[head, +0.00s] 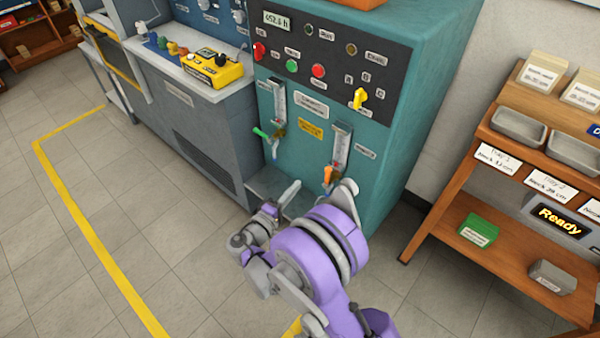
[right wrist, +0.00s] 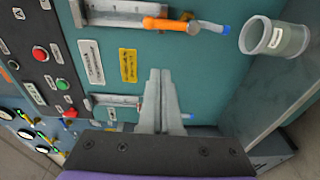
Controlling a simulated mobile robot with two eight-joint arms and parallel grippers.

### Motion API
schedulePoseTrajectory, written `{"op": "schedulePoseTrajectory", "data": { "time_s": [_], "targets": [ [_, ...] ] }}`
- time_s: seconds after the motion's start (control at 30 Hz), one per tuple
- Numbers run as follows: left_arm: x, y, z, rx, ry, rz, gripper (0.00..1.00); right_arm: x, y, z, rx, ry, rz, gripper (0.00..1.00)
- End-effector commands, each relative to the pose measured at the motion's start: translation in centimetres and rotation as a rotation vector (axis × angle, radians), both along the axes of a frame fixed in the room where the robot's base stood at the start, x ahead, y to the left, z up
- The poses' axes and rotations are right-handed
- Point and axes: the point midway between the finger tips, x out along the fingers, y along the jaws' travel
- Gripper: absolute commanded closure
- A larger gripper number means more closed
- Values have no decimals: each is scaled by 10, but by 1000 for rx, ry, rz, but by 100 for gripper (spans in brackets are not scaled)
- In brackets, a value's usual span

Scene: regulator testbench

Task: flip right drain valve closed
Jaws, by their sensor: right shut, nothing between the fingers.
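The right drain valve has an orange handle (head: 328,176) below the right gauge tube (head: 341,147) on the teal cabinet. In the right wrist view the orange handle (right wrist: 172,25) lies roughly in line with its outlet, which ends in a blue tip (right wrist: 223,29). My right gripper (right wrist: 161,75) is shut and empty, its fingers pointing toward the panel between the two drain lines, apart from the orange handle. In the head view my purple wrist hides part of the area below the valve, and the gripper (head: 289,192) shows only partly. My left gripper is out of view.
The left drain valve with a green handle (head: 261,133) sits left of the orange one. A grey labelled cup (right wrist: 275,38) stands near the blue tip. A wooden rack (head: 470,150) with trays stands to the right. Open tiled floor (head: 130,220) lies to the left.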

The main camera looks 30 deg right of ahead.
Motion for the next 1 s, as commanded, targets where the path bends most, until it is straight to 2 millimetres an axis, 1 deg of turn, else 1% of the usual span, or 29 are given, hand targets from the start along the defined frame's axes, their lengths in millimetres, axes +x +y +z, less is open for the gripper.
{"op": "schedulePoseTrajectory", "data": {
  "time_s": [0.13, 0.4, 0.57, 0.73, 1.0],
  "targets": [
    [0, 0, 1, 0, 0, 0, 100, 2, 4, 0, -26, -12, 5, 100],
    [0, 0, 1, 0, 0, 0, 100, 2, 3, 0, -26, -12, 5, 100],
    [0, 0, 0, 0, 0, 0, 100, 6, -3, 0, -26, -12, 4, 100],
    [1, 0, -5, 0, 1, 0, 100, 19, -27, -1, -26, -12, 1, 100],
    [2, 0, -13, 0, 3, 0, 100, 48, -78, -1, -26, -12, 0, 100]
  ]
}}
